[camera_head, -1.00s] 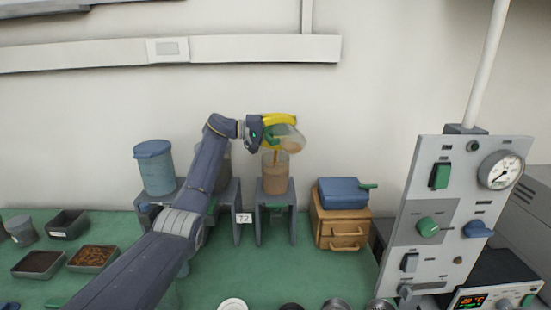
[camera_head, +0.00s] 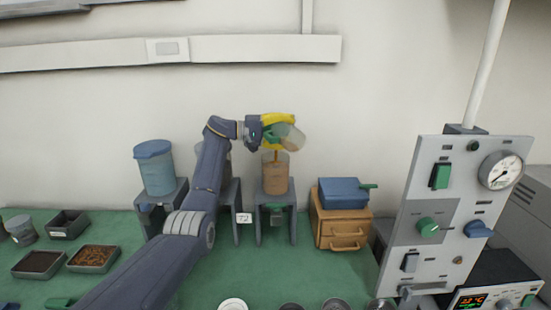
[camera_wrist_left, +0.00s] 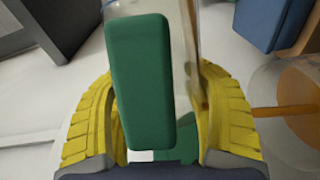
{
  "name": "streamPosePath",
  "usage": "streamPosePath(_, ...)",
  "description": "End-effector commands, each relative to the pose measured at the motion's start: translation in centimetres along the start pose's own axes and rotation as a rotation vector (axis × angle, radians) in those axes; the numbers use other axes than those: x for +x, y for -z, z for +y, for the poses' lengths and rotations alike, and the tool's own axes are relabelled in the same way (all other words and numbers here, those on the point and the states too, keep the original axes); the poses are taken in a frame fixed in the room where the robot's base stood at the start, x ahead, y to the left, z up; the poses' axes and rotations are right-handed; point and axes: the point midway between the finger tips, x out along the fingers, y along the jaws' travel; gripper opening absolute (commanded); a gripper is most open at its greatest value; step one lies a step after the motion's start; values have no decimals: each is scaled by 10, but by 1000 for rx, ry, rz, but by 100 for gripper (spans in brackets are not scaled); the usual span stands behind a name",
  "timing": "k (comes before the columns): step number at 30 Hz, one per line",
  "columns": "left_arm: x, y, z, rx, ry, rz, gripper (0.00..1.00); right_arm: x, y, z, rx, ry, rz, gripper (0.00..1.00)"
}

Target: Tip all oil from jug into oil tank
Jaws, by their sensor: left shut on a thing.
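My left gripper (camera_head: 272,128) is shut on the green handle (camera_wrist_left: 142,80) of the clear jug (camera_head: 291,138). Its yellow fingers stand on both sides of the handle in the left wrist view. The jug is tilted over on its side above the clear oil tank (camera_head: 275,178). A thin brown stream of oil falls from the jug into the tank. The tank holds brown oil and stands on a grey stand. In the left wrist view the orange-brown stream (camera_wrist_left: 285,111) shows at the right. My right gripper is not in view.
A blue lidded container (camera_head: 155,170) stands on another stand at the left. A wooden drawer box (camera_head: 340,225) with a blue case on top is right of the tank. A control panel (camera_head: 440,215) stands further right. Trays (camera_head: 93,259) lie at the left.

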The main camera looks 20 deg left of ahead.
Motion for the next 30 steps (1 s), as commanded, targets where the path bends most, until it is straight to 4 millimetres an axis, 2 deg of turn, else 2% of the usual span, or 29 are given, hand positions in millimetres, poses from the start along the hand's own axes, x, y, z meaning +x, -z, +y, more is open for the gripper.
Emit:
streamPosePath(10,0,0,0,1,0,0,6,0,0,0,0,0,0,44)
streamPosePath(16,-10,-4,1,1,-2,-1,6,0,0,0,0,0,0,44)
streamPosePath(24,10,4,1,0,-1,-1,6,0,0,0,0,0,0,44)
streamPosePath(30,11,5,0,0,0,0,6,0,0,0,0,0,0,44)
